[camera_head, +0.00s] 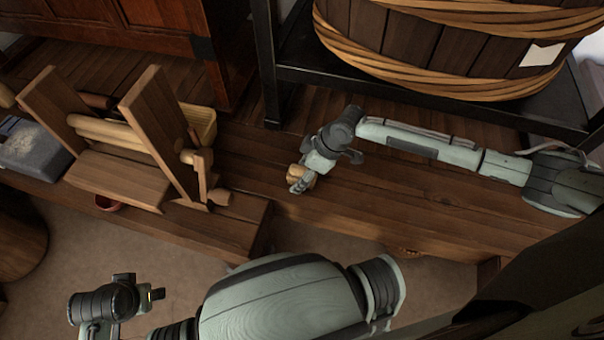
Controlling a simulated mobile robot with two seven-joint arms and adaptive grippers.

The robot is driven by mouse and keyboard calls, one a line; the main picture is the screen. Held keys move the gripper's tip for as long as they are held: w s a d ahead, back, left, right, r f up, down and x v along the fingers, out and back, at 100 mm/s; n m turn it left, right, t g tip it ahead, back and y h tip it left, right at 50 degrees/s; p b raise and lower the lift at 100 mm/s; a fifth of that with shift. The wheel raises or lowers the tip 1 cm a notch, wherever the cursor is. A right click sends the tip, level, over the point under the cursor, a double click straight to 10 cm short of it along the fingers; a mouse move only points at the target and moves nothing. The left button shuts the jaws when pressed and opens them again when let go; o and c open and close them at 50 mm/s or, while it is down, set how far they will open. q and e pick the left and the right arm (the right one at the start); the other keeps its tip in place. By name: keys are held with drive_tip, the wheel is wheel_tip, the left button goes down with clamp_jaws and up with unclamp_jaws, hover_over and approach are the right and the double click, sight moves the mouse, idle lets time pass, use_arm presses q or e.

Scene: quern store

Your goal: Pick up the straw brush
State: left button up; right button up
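A small tan, rounded thing (302,174), which looks like the straw brush, is at the fingertips of my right gripper (299,181), over the left-middle part of the wooden bench (350,200). The gripper points down and its grey fingers partly cover the tan thing. I cannot tell whether the fingers are closed on it or only beside it, or whether it touches the bench. My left gripper (97,328) is at the bottom left, over the floor and well away from the bench top.
A wooden frame with rollers (160,130) stands left of the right gripper, with a grey stone block (32,146) farther left. A big hooped tub (440,45) rests on a dark stand (390,82) behind my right arm. The bench between frame and gripper is clear.

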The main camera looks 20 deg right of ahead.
sight(300, 167)
drive_tip(key=c, duration=1.2)
use_arm(q)
drive_tip(key=shift+f, duration=0.1)
drive_tip(key=shift+w, duration=0.1)
use_arm(e)
drive_tip(key=shift+r, duration=0.1)
drive_tip(key=shift+r, duration=0.5)
wheel_tip(300, 167, up, 3)
drive_tip(key=shift+w+f, duration=0.1)
use_arm(q)
wheel_tip(300, 167, down, 3)
drive_tip(key=shift+r+p, duration=0.2)
drive_tip(key=shift+p, duration=0.35)
use_arm(e)
drive_tip(key=a+r, duration=0.2)
drive_tip(key=a, duration=0.1)
drive_tip(key=s+a+r, duration=0.1)
drive_tip(key=a+r, duration=0.1)
drive_tip(key=a, duration=0.2)
drive_tip(key=s+a+r, duration=0.1)
drive_tip(key=a+r, duration=0.2)
drive_tip(key=a, duration=0.1)
drive_tip(key=shift+s+a, duration=0.15)
drive_tip(key=shift+a, duration=0.05)
